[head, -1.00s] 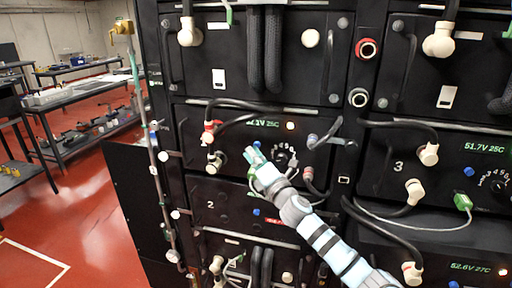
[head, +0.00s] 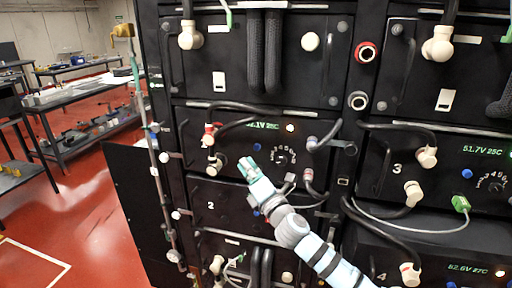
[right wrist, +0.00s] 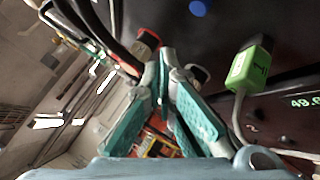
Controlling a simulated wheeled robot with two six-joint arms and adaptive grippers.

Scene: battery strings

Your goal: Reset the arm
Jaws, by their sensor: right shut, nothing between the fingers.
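My right arm (head: 318,250) comes up from the bottom right in the head view, in front of the black battery cabinet (head: 228,190). My right gripper (head: 247,164) has teal fingers and is shut and empty. It is in front of the module with the green voltage readout, left of and a little below its rotary dial (head: 284,158). In the right wrist view the fingers (right wrist: 165,62) come together at their tips with nothing between them. I cannot tell whether the gripper touches the panel. My left gripper is not in view.
Black cables with white plugs (head: 428,157) hang across the cabinet front. A red-ended plug (head: 209,130) is left of my gripper. A green connector (head: 461,203) is at the right; a green connector (right wrist: 248,66) shows in the wrist view. Red floor (head: 90,200) is open at left.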

